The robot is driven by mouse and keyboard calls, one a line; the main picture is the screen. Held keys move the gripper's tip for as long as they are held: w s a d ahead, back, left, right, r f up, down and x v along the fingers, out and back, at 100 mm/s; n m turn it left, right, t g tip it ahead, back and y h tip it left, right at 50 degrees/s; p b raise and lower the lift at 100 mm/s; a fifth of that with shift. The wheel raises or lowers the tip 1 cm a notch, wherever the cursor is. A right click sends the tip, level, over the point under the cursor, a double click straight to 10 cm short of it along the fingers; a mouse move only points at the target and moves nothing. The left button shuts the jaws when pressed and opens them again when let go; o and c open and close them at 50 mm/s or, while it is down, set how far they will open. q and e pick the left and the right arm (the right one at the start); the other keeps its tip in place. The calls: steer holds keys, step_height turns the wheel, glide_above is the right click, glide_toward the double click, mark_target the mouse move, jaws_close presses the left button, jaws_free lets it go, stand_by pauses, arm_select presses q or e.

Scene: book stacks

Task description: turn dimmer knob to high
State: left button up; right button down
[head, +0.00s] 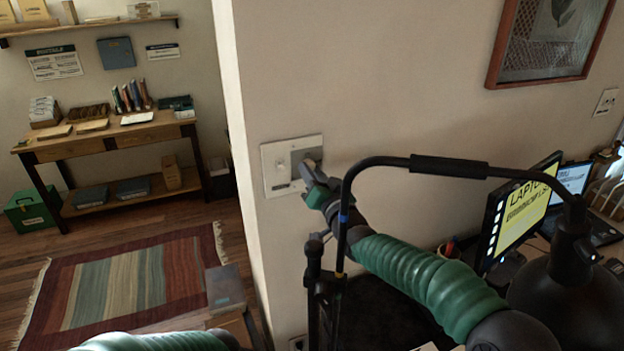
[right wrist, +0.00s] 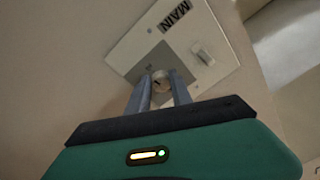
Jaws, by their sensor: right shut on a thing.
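A pale wall plate (head: 269,190) is on the end of the beige wall in the head view. In the right wrist view the plate (right wrist: 128,55) has a "MAIN" label, a small white switch (right wrist: 203,53) and a round pale knob (right wrist: 161,79). My right gripper (head: 308,168) is at the right part of the plate. In the right wrist view its two fingers (right wrist: 160,88) are shut on the knob, one on each side. The knob's marks are too small to read. Part of my left arm shows at the bottom edge of the head view; its gripper is out of view.
A black lamp (head: 570,300) with a curved arm stands at the right, close to my right arm. A monitor (head: 520,212) and laptop (head: 575,185) stand behind it. A picture frame (head: 493,70) hangs above. A striped rug (head: 130,285) and a wooden table (head: 110,139) are left of the wall.

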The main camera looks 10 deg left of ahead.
steer(key=shift+m+b, duration=0.45)
steer(key=shift+m, duration=0.75)
steer(key=c, duration=1.4)
jaws_free()
steer(key=shift+o, duration=1.3)
steer(key=shift+d, duration=0.15)
